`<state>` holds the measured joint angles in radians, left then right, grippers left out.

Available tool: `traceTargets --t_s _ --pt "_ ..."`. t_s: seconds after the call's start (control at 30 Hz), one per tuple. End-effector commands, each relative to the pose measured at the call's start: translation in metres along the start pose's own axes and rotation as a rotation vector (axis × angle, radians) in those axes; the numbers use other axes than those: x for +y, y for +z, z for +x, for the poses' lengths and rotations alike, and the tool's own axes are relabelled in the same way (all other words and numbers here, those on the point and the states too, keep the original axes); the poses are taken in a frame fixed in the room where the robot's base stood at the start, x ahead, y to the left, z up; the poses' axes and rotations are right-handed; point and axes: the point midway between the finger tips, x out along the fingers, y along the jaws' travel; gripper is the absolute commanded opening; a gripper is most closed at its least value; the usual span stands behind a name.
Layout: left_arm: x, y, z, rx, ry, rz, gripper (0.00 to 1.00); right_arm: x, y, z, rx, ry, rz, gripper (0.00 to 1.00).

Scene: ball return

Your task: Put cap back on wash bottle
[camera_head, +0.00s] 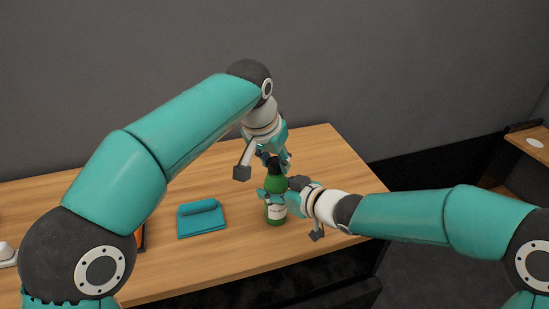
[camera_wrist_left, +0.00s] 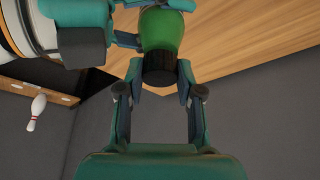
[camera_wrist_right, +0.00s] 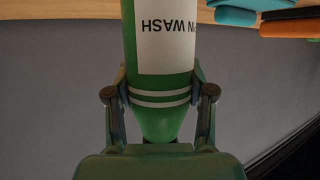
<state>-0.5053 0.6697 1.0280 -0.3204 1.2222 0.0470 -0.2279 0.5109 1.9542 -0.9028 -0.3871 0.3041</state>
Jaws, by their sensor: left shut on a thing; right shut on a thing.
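The green wash bottle (camera_head: 275,184) with a white label stands upright near the table's right end. My right gripper (camera_head: 270,197) is shut around its upper body; in the right wrist view the fingers (camera_wrist_right: 162,95) press on both sides of the bottle (camera_wrist_right: 160,100), and the label reads "WASH" upside down. My left gripper (camera_head: 278,159) comes from above and is shut on the black cap (camera_head: 271,162). In the left wrist view its fingers (camera_wrist_left: 159,75) flank the cap (camera_wrist_left: 159,66), which lines up over the bottle top (camera_wrist_left: 162,32). I cannot tell whether the cap is seated.
A folded teal towel with a roll on it (camera_head: 201,218) lies left of the bottle on the wooden table (camera_head: 240,255). An orange item (camera_head: 141,238) is partly hidden by my left arm. A white bowling pin (camera_wrist_left: 38,105) shows in the left wrist view.

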Motion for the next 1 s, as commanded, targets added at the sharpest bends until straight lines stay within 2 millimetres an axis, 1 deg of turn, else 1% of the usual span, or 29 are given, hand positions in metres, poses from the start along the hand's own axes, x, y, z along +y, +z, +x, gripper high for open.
traceTargets --t_s 0.33,0.47,0.57,0.8,0.9,1.0 --pt "-0.0007 0.0021 0.0044 0.0 0.002 0.005 0.24 0.0002 0.0004 0.0 -0.001 0.0 -0.001 0.0" --pt "-0.0021 0.0023 0.0049 -0.005 0.034 0.08 0.24 0.0002 0.0005 0.0 -0.001 0.0 -0.001 0.0" --pt "-0.0035 0.002 0.0049 -0.005 0.088 0.207 0.24 0.0002 0.0005 0.0 -0.001 0.0 -0.001 0.0" --pt "-0.0056 0.0 0.0067 -0.005 0.252 0.604 0.24 0.0003 0.0006 0.0 -0.001 0.001 0.0 0.0" --pt "-0.0054 0.0001 0.0065 -0.005 0.304 0.731 0.24 0.0003 0.0005 0.0 -0.001 0.001 0.0 0.0" --pt "-0.0052 0.0009 0.0057 -0.001 0.332 0.799 0.24 0.0003 0.0006 -0.0001 -0.002 0.001 0.0 0.0"
